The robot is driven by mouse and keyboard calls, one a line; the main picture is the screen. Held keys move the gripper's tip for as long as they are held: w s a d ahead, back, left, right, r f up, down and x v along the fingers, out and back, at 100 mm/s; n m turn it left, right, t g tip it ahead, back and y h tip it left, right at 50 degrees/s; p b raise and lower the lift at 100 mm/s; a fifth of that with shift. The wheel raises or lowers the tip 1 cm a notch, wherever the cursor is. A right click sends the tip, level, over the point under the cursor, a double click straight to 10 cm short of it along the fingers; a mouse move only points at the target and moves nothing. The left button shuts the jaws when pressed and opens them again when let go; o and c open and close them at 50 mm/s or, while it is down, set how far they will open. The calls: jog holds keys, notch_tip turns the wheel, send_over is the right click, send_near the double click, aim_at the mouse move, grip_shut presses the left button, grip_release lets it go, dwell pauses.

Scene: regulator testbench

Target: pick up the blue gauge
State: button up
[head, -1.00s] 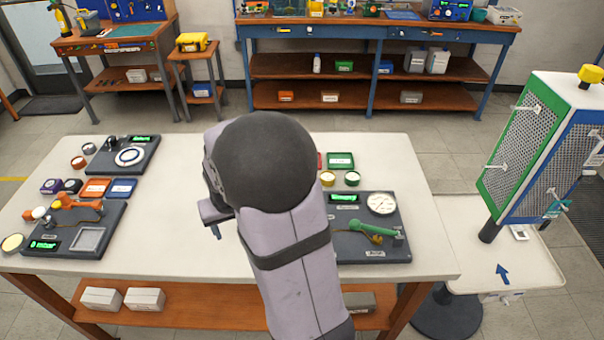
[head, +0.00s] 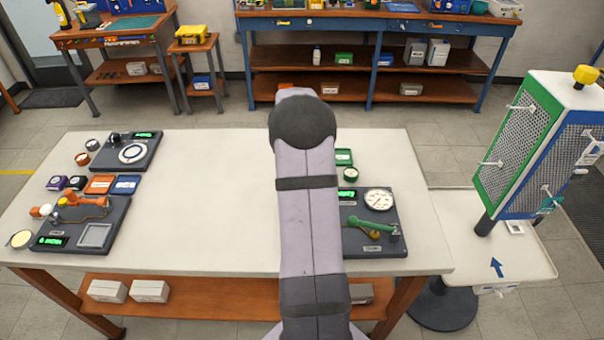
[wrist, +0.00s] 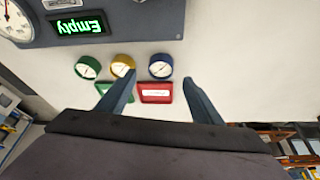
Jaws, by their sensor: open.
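The blue gauge (wrist: 161,66) is a small round gauge with a white face, lying on the white table in the wrist view. It sits right of the yellow gauge (wrist: 123,65) and the green gauge (wrist: 87,67). My gripper (wrist: 153,82) is open and empty, its two dark blue fingers spread in the wrist view. The blue gauge shows between and beyond the fingertips, apart from both. In the head view my arm hides my gripper and the blue gauge; the green gauge (head: 350,174) shows beside the arm.
A red tray (wrist: 155,93) lies close to the blue gauge, and a green tray (head: 343,157) is nearby. The dark test panel (head: 372,245) holds a large dial and an "Empty" display. Another panel (head: 75,235) stands at the left. The table middle is clear.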

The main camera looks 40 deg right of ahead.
jog(key=shift+p+x, duration=1.5)
jog(key=shift+x, duration=1.4)
jog(key=shift+a, duration=0.1)
jog(key=c, duration=1.2)
